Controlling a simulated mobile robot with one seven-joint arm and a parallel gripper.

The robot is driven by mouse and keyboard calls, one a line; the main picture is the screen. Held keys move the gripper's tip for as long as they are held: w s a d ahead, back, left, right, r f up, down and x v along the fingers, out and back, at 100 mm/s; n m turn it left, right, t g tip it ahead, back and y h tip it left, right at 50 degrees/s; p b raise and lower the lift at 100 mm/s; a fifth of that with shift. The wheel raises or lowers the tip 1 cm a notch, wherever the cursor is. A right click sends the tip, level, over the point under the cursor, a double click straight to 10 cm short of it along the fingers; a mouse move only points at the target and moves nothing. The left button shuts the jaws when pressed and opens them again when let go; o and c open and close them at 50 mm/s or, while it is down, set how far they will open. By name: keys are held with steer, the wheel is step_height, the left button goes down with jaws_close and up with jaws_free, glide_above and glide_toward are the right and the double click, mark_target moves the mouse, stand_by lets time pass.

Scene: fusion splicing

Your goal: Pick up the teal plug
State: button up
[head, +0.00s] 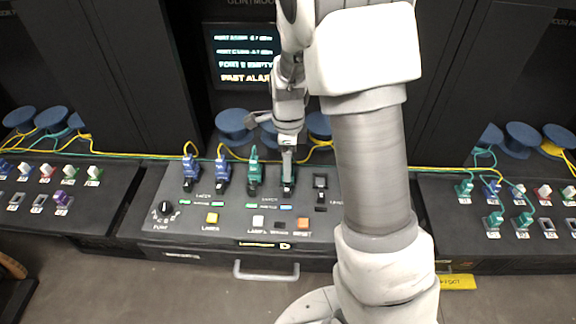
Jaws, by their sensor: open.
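More teal plugs (494,219) sit on the right console.
Two blue plugs (222,173) with yellow cables stand left of the teal ones. An empty-looking socket (320,183) is to the right. A knob (165,209) and buttons (303,223) line the console front. Yellow and teal cables run behind, below blue round spools (233,121).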

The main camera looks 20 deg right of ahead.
jaws_close()
steer(key=shift+r, duration=0.15)
